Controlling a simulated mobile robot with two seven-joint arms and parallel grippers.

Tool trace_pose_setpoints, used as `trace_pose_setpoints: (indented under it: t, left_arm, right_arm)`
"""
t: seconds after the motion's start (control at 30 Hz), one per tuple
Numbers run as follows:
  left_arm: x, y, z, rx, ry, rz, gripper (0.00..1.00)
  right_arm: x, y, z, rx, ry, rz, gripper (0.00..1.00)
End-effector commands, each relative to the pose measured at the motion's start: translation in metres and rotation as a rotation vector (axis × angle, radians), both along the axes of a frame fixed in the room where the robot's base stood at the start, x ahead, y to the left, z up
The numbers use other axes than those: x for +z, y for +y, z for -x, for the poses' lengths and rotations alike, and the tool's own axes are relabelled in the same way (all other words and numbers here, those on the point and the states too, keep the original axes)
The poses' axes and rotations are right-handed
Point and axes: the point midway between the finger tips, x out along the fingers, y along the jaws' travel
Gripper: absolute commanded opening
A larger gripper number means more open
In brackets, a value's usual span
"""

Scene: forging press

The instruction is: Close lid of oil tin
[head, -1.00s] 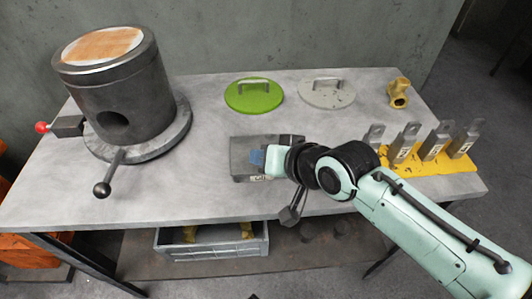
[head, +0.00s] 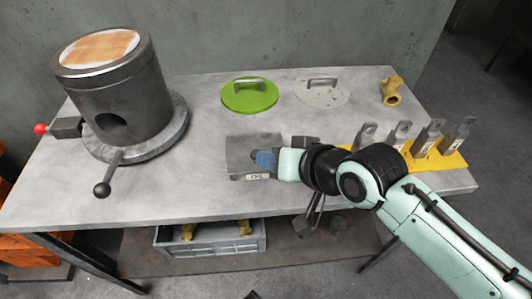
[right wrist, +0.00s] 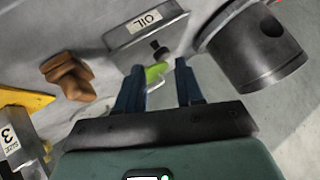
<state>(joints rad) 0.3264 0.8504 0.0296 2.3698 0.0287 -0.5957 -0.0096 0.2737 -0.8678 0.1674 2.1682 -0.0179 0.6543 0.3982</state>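The oil tin (head: 240,153) is a grey box with a white label on its front side, standing mid-table in the head view. In the right wrist view the tin (right wrist: 122,38) shows its OIL label, with a small black knob-like part (right wrist: 160,48) at its near edge. Whether its lid is open or shut I cannot tell. My right gripper (head: 264,159) is over the right part of the tin and hides some of it. In the right wrist view its blue fingers (right wrist: 159,78) are apart with nothing held between them. My left gripper is not in view.
A dark forging cylinder (head: 122,95) with a ball-ended lever stands at left. A green lid (head: 249,97) and a grey lid (head: 322,95) lie at the back. A brass fitting (head: 391,92) and several size-marked blocks (head: 429,136) on a yellow base (head: 452,162) are at right.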

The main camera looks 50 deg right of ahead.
Motion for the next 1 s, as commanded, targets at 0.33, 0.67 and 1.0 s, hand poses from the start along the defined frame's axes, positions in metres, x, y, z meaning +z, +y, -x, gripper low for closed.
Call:
trace_pose_setpoints:
  t: [0.33,0.67,1.0]
  left_arm:
    - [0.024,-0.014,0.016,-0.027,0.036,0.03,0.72]
    - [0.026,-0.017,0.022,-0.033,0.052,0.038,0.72]
    - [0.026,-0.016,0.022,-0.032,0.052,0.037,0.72]
  right_arm:
    - [0.047,0.005,0.053,0.0,-0.009,0.002,0.37]
    - [0.053,0.006,0.063,0.001,-0.008,0.001,0.37]
    - [0.053,0.006,0.062,0.001,-0.008,0.002,0.37]
